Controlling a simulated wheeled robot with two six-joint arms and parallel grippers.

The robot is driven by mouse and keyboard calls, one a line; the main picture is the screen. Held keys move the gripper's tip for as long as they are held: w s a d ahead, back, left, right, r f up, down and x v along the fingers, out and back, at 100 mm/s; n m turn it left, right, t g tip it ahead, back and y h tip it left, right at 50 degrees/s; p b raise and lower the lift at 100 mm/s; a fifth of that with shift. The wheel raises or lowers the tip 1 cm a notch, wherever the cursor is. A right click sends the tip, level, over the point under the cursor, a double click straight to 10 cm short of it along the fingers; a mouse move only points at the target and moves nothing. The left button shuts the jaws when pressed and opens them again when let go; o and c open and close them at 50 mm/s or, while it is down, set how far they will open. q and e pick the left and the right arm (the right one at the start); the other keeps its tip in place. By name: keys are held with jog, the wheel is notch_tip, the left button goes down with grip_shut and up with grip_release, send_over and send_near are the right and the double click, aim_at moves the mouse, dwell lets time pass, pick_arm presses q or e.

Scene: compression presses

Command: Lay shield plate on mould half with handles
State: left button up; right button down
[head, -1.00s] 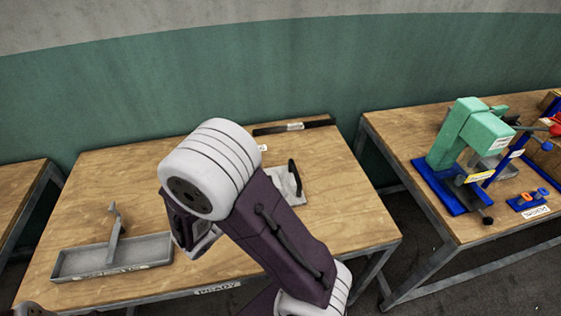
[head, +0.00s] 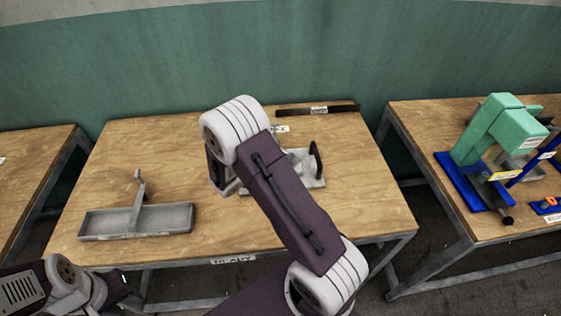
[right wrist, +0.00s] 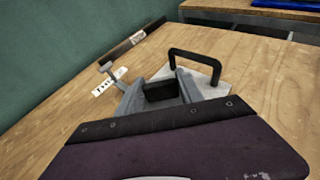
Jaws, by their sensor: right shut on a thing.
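The mould half (head: 300,180) is a pale grey plate with an upright black handle (head: 317,160), partly hidden behind my right arm in the head view. The right wrist view shows its pale corner (right wrist: 212,76) and a black looped handle (right wrist: 195,55). My right gripper (right wrist: 160,92) is over the mould half, shut on a black block that seems part of the shield plate. The plate's outline is mostly hidden; I cannot tell whether it touches the mould half. My left gripper (head: 122,292) is at the bottom left, its jaws unclear.
A shallow grey tray (head: 95,224) with a T-topped stem piece (head: 138,190) stands at the table's left. A dark bar (head: 335,109) lies along the back edge. A green press (head: 500,130) stands on the right table. The front middle of the table is clear.

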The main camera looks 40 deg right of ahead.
jog(key=shift+f, duration=2.1)
jog(key=c, duration=0.8)
grip_release()
jog(key=shift+o, duration=0.2)
